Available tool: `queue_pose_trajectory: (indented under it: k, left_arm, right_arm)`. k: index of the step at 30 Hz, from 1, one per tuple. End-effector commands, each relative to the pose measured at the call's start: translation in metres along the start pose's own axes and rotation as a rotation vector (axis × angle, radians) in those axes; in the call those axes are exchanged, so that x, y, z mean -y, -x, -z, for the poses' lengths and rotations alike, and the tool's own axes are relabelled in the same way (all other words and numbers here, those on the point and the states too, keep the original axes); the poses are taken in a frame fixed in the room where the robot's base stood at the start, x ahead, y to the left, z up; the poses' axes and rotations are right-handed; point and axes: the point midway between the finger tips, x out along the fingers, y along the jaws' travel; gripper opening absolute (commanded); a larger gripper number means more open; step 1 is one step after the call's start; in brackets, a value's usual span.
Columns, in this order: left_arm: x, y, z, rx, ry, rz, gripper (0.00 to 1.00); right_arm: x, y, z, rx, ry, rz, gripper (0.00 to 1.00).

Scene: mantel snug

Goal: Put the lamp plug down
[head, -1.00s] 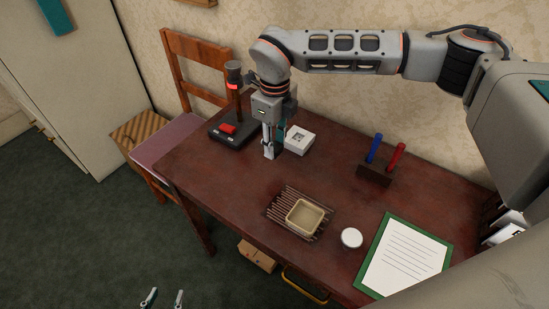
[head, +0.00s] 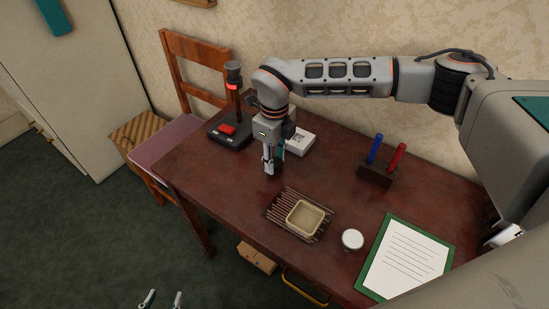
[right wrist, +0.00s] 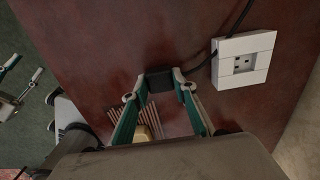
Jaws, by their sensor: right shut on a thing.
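My right gripper (head: 271,165) is over the back left part of the brown table (head: 215,178), fingers pointing down. In the right wrist view its fingers (right wrist: 158,88) are shut on the dark lamp plug (right wrist: 159,80). A thin dark cable runs from beside the plug past the white socket box (right wrist: 243,60), whose face shows small holes. The plug is apart from the socket box, which also shows behind the gripper in the head view (head: 299,142). I cannot tell whether the plug touches the table. My left gripper (head: 161,301) is open and empty, low in the head view.
A black-based stand (head: 229,133) with a red button and post stands back left. A beige tray (head: 304,218) sits on a slatted mat (head: 283,204), with a white round thing (head: 352,239) beside it. A pen holder (head: 376,174) and green-edged clipboard (head: 406,257) are right. Table between gripper and mat is bare.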

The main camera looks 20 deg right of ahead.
Motion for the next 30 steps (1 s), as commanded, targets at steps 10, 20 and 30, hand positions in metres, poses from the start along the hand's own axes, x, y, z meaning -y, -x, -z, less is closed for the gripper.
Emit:
queue_pose_trajectory:
  k: [10,20,30]
  left_arm:
    - [0.000,0.000,-0.001,0.001,0.000,0.000,0.40]
    - [-0.001,0.000,-0.001,0.001,0.000,-0.001,0.40]
    - [0.000,0.001,0.002,-0.002,0.000,-0.001,0.40]
  right_arm:
    - [0.000,-0.008,0.000,0.000,0.000,0.000,0.00]
    - [0.000,-0.008,0.000,0.000,0.000,0.000,0.44]
    - [0.000,0.016,-0.001,0.004,0.001,0.002,0.44]
